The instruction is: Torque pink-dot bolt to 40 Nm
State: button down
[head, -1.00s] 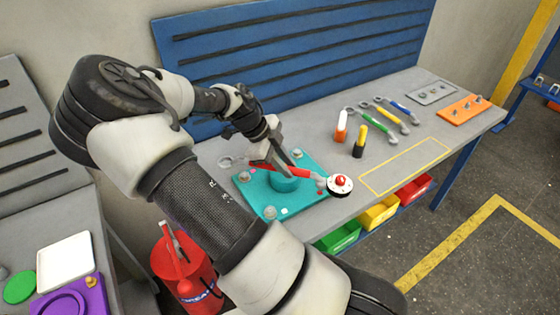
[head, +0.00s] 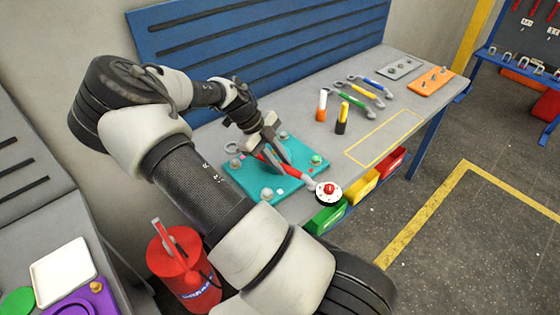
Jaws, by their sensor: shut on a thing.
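The teal plate (head: 290,188) lies on the bench with a bolt near each corner. Its left bolt (head: 235,163) has a small pinkish mark beside it, too small to be sure of. The right bolt (head: 316,160) shows green. A front bolt (head: 267,194) has a white square nearby. My gripper (head: 272,156) is above the plate, shut on the red-handled wrench (head: 297,176). The wrench lies across the plate, its ring end towards the left bolt. I cannot tell whether the ring is on the bolt or just above it. My gripper hides the plate's middle.
A red button on a white disc (head: 328,191) sits at the bench's front edge. The yellow-outlined area (head: 385,138) is clear.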

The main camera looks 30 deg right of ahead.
jog(key=shift+f+b, duration=1.25)
jog(key=shift+f, duration=0.9)
jog(key=shift+f+b, duration=0.95)
jog(key=shift+f, duration=0.3)
jog(key=shift+s+a+m+g, duration=0.25)
jog(key=shift+a+m, duration=0.15)
jog(key=shift+a, duration=0.2)
jog(key=shift+s+a+m+g, duration=0.15)
jog(key=shift+s+a+m, duration=0.1)
jog(key=shift+a+m, duration=0.25)
jog(key=shift+a, duration=0.2)
jog(key=shift+s+a+m+y+p, duration=0.25)
jog(key=shift+a+m, duration=0.1)
jog(key=shift+a, duration=0.3)
jog(key=shift+s+a+m+y+p, duration=0.1)
jog(key=shift+a+m+y, duration=0.2)
jog(key=shift+a, duration=0.3)
jog(key=shift+a+g, duration=0.1)
jog(key=shift+g, duration=0.2)
jog(key=shift+s+a+m+y, duration=0.1)
jog(key=shift+a+m+y, duration=0.25)
jog(key=shift+a+m, duration=0.7)
